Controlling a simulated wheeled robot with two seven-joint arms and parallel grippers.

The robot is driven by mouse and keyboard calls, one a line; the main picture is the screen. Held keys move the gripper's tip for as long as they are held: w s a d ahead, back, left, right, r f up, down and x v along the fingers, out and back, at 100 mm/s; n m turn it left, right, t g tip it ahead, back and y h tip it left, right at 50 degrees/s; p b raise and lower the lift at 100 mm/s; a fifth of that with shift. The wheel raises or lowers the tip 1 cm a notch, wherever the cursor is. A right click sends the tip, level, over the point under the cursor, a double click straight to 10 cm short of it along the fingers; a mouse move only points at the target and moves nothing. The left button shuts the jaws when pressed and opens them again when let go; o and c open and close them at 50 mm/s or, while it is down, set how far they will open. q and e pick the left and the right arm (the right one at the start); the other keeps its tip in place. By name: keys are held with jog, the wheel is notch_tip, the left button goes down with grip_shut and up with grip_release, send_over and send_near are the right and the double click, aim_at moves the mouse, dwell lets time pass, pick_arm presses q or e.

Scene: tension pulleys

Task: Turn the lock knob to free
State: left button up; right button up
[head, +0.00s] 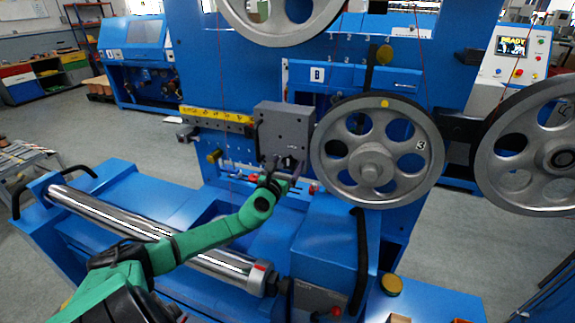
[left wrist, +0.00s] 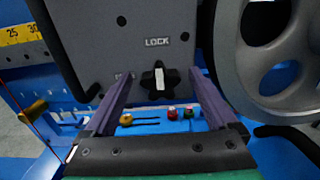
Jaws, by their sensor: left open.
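The lock knob (left wrist: 160,80) is a black star-shaped knob with a white mark, set on a grey block (left wrist: 130,35) under the word LOCK. In the left wrist view the white mark stands about upright. My left gripper (left wrist: 160,82) is open, with its two purple fingers on either side of the knob, apart from it as far as I can tell. In the head view the left gripper (head: 283,178) is just below the grey block (head: 284,130), and the knob is small and dark there. Another label left of the knob is partly hidden by a finger. My right gripper is not in view.
A large spoked pulley (head: 375,152) stands close to the right of the block. A yellow scale (head: 217,118) runs to its left. Small coloured knobs (left wrist: 172,112) and a yellow knob (left wrist: 33,110) sit below. A steel roller (head: 150,236) lies under my left arm.

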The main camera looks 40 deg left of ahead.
pick_arm(q)
jog(key=shift+w+f, duration=0.1)
jog(key=shift+w, duration=0.15)
jog(key=shift+s, duration=0.1)
jog(key=c, duration=1.4)
jog(key=n+b, duration=0.2)
jog(key=n, duration=0.1)
jog(key=shift+a+n, duration=0.15)
jog(key=shift+n, duration=0.15)
jog(key=n+b, duration=0.1)
jog(key=n, duration=0.3)
jog(key=shift+s+a+n+b, duration=0.1)
jog(key=shift+n+b, duration=0.2)
jog(key=shift+b, duration=0.05)
jog(key=n, duration=0.4)
jog(key=shift+a+f+n+b, duration=0.1)
jog(key=shift+n+b, duration=0.2)
jog(key=shift+b, duration=0.1)
jog(key=n, duration=0.5)
jog(key=shift+f, duration=0.1)
